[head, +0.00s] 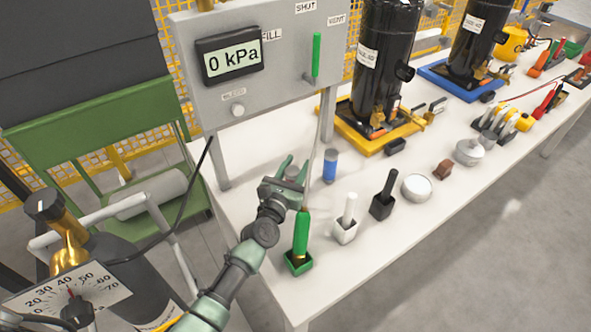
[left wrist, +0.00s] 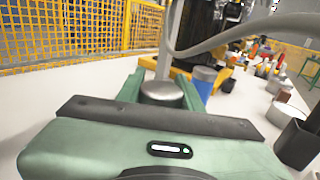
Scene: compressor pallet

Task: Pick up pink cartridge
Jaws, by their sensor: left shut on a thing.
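My left gripper (head: 291,170) is over the white table in front of the gauge panel. Its green fingers are shut on a small grey-topped cylinder (left wrist: 161,93), which shows between them in the left wrist view. The colour of the cylinder's body is hidden, and no pink shows in either view, so I cannot tell whether it is the pink cartridge. A blue cartridge (head: 330,166) stands upright just right of the gripper and also shows in the left wrist view (left wrist: 206,82). My right gripper is not in view.
The gauge panel (head: 280,90) reads 0 kPa. A green-handled tool (head: 301,235), a white-handled tool (head: 348,212) and a black-handled tool (head: 385,190) stand along the table's front. A black compressor (head: 383,60) on a yellow base stands behind. A hose (left wrist: 240,32) hangs close by.

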